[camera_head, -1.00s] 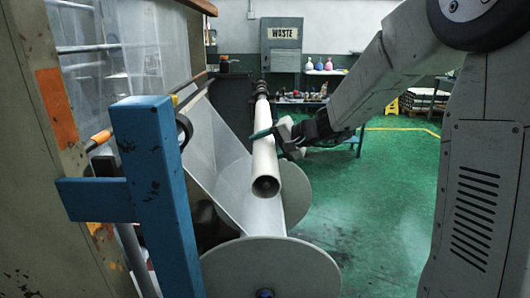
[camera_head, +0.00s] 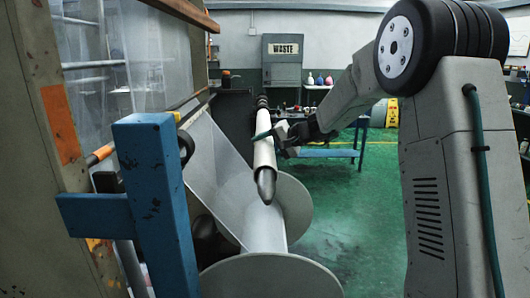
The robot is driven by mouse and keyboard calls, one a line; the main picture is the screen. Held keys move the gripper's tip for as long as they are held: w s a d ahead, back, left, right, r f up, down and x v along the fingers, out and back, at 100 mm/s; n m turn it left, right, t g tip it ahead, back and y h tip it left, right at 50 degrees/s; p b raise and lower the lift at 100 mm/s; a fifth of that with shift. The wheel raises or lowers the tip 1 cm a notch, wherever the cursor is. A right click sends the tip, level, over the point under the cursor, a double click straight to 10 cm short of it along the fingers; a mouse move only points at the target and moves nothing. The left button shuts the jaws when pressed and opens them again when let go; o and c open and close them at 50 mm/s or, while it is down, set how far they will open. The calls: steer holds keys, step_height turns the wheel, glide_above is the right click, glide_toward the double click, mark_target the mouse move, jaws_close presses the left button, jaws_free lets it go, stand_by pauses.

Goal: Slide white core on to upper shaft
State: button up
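The white core (camera_head: 264,154) is a long pale tube in the middle of the view, pointing toward me. It is around the upper shaft, whose dark grey rounded tip (camera_head: 265,186) sticks out of its near end. The far, dark part of the shaft (camera_head: 262,102) shows beyond the core. My gripper (camera_head: 267,139) reaches in from the right and is closed around the core, with a teal finger across its top. The far finger contact is partly hidden.
A large reel with grey flanges (camera_head: 270,277) lies below the core. A blue post (camera_head: 150,190) stands at the left front. Green floor at right is open.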

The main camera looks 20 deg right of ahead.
steer(key=shift+w+d+r, duration=0.1)
steer(key=shift+w+d, duration=0.15)
steer(key=shift+w, duration=0.45)
steer(key=shift+w+d, duration=0.15)
steer(key=shift+w, duration=0.4)
steer(key=o, duration=1.5)
